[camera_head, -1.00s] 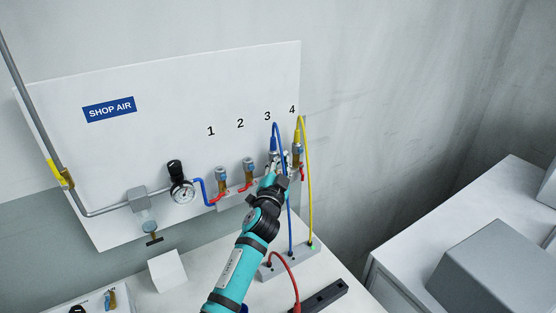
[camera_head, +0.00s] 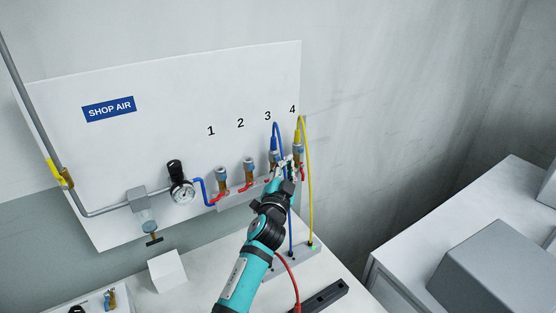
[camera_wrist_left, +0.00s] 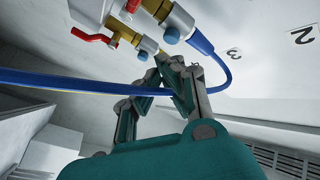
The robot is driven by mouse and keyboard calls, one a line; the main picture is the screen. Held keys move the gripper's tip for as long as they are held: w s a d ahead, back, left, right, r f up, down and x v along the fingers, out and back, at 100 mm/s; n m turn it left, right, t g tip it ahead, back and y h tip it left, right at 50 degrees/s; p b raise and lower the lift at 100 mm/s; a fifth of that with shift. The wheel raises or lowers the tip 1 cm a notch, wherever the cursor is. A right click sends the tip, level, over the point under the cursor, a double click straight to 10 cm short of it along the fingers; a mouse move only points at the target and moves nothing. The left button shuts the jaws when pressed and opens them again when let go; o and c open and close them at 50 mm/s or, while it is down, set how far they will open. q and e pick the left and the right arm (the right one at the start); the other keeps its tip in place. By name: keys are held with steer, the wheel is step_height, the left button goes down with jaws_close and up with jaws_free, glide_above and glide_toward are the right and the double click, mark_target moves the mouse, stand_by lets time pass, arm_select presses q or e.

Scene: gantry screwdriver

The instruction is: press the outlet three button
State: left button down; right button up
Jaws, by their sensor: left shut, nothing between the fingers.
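Outlet three (camera_head: 274,156) is a grey coupling below the printed 3 on the white panel, with a blue hose plugged in. In the left wrist view its coupling (camera_wrist_left: 180,20) carries a round blue button (camera_wrist_left: 172,36). A second blue button (camera_wrist_left: 143,56) sits on the neighbouring coupling with the yellow hose, outlet four. My left gripper (camera_head: 285,162) is shut and empty, just in front of outlets three and four. In the left wrist view its fingertips (camera_wrist_left: 163,62) are just below the two buttons; I cannot tell if they touch anything.
The yellow hose (camera_head: 309,190) hangs right of my arm. Outlets one (camera_head: 221,174) and two (camera_head: 249,166) stand to the left, with red handles. A pressure gauge (camera_head: 183,191) is farther left. A grey block (camera_head: 315,253) holding the hose ends lies on the bench.

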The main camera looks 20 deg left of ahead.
arm_select(q)
steer(key=s+d, duration=0.2)
steer(key=d, duration=0.1)
steer(key=shift+s+d, duration=0.3)
steer(key=shift+s, duration=0.1)
stand_by(0.6)
